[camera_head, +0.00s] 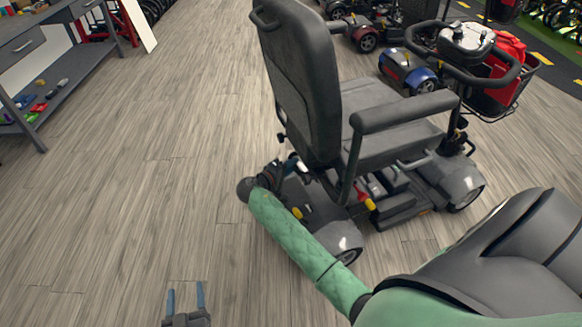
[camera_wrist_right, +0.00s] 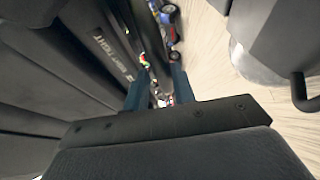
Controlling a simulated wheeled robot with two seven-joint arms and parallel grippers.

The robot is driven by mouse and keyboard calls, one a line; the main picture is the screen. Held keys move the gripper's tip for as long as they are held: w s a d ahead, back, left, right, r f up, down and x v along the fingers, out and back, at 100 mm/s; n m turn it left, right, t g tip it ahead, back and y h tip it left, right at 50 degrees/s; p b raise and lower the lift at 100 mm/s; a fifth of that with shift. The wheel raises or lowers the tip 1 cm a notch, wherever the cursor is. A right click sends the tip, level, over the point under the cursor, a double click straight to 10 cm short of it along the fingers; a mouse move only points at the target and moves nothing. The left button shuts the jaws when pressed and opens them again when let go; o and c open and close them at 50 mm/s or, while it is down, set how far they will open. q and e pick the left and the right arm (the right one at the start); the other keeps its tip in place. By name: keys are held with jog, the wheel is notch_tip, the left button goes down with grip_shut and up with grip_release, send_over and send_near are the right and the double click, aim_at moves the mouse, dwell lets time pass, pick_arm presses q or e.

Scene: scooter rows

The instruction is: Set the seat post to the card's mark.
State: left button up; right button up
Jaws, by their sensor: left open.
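A black mobility scooter seat (camera_head: 300,75) with a backrest stands on its grey scooter base (camera_head: 330,225), seen from behind. The seat post below it is hidden by the seat and frame. I cannot make out the card or its mark. My right arm reaches across from the lower right, and its gripper (camera_head: 287,166) is low behind the seat. In the right wrist view its two blue fingers (camera_wrist_right: 159,88) are apart; small red and white parts show between them, and I cannot tell whether they touch anything. My left gripper (camera_head: 186,298) is open and empty over the floor at the bottom.
A red-and-yellow lever (camera_head: 365,197) is under the seat's side. The tiller (camera_head: 466,40) with a basket stands ahead of the seat. A grey workbench (camera_head: 60,95) with small coloured items is at the left. The wooden floor (camera_head: 130,180) between is clear.

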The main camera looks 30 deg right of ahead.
pick_arm(q)
notch_tip(320, 180, down, 6)
jog(key=s+g, duration=0.1)
jog(key=g, duration=0.1)
jog(key=shift+s, duration=0.35)
pick_arm(e)
jog(key=v, duration=0.7)
jog(key=shift+a, duration=0.3)
pick_arm(q)
jog(key=shift+a+r, duration=0.1)
jog(key=shift+r, duration=0.05)
pick_arm(e)
jog(key=shift+r, duration=0.1)
